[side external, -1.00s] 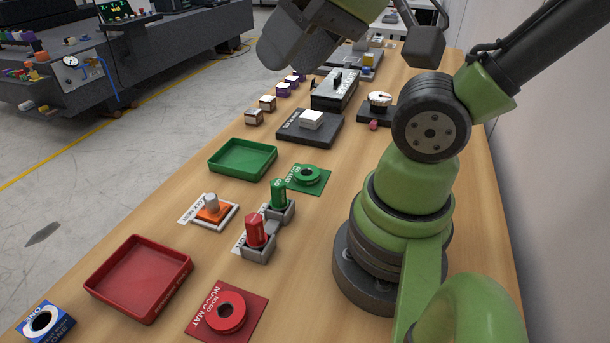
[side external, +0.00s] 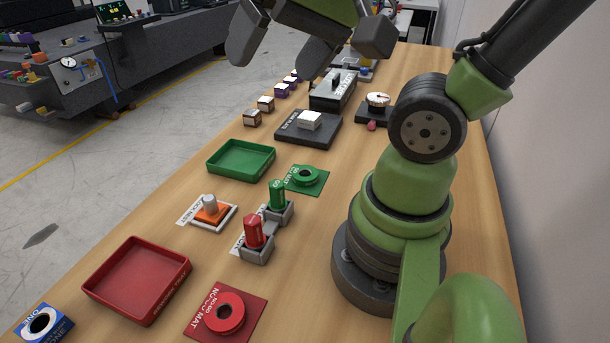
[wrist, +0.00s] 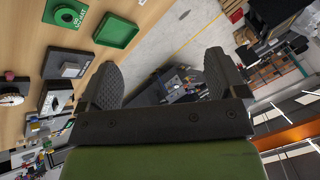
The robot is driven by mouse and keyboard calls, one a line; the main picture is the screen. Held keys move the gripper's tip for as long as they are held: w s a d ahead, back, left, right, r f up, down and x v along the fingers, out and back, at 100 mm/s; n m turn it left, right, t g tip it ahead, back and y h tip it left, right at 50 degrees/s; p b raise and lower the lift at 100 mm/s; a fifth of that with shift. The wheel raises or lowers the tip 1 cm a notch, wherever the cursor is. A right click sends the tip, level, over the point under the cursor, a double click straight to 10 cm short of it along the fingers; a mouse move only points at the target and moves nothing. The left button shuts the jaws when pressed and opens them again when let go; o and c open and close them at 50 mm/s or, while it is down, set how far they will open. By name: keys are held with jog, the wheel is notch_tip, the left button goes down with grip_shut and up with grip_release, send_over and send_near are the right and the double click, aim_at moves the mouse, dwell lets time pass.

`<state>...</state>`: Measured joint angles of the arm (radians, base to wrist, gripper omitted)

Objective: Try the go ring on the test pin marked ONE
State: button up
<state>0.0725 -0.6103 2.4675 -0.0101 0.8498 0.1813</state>
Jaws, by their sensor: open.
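The green ring (side external: 306,175) lies flat on the green mat (side external: 320,188); it also shows at the top left of the wrist view (wrist: 66,16). A grey pin (side external: 210,203) stands upright on an orange base inside a white-framed nest (side external: 228,220). I cannot read a ONE mark on it. A blue block (side external: 60,328) with a dark round opening and ONE lettering sits at the lower left corner. My gripper (side external: 275,62) hangs high above the bench, beyond the ring. Its two fingers are spread and empty, and show wide apart in the wrist view (wrist: 163,78).
A red ring (side external: 225,312) lies on a red mat. Upright green (side external: 277,196) and red (side external: 253,232) pieces stand in grey holders close to the nest. Green (side external: 240,160) and red (side external: 138,280) trays line the left edge. A dark plate with a white block (side external: 309,121) lies farther back.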

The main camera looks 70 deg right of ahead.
jog(key=w+d+f+m+g+h, duration=0.2)
jog(key=w+d+f+m, duration=0.3)
jog(key=d+m, duration=0.3)
jog(key=m+g, duration=0.4)
jog(key=m, duration=1)
send_over(307, 169)
jog(key=a, duration=0.1)
jog(key=shift+y, duration=0.4)
jog(key=f, duration=1.9)
jog(key=shift+s+a, duration=0.15)
jog(key=shift+s, duration=0.05)
jog(key=shift+f, duration=3.05)
jog(key=c, duration=1.1)
jog(key=shift+c, duration=0.2)
